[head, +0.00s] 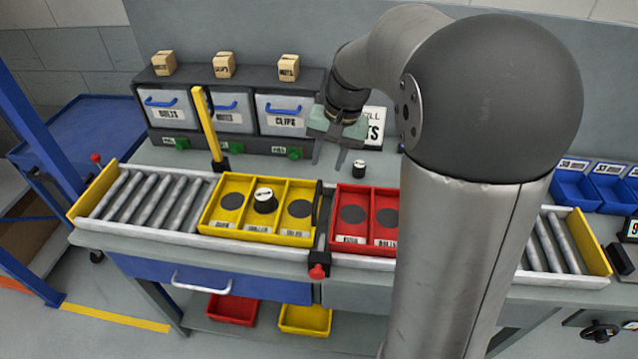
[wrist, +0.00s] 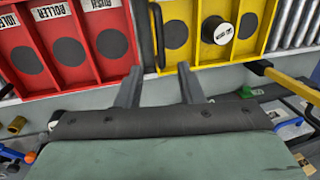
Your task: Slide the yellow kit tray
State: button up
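The yellow kit tray (head: 232,232) sits on the roller track left of centre, its right end near the red tray (head: 368,246). It has three compartments with dark round pads. A black cylinder with a white top (head: 264,200) stands in the middle one; the outer two are empty. A black handle (head: 318,205) is at the tray's right end. My gripper (head: 330,165) is open and empty, above the bench behind the track. In the wrist view, my gripper (wrist: 158,86) has its fingers apart, below the handle (wrist: 157,35), not around it. The yellow tray (wrist: 251,52) is at upper right.
Bare rollers (head: 145,202) lie left of the yellow tray. A yellow bar (head: 207,122) stands upright behind the track. A black block with a red knob (head: 318,268) is at the track's front edge. A small black cylinder (head: 359,169) stands on the bench near my gripper.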

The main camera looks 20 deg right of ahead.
aim_at(318, 192)
jog(key=f, duration=0.3)
jog(key=a+f, duration=0.1)
jog(key=f, duration=0.5)
jog(key=shift+w+a+p, duration=0.35)
jog(key=shift+w+a, duration=0.05)
grip_shut()
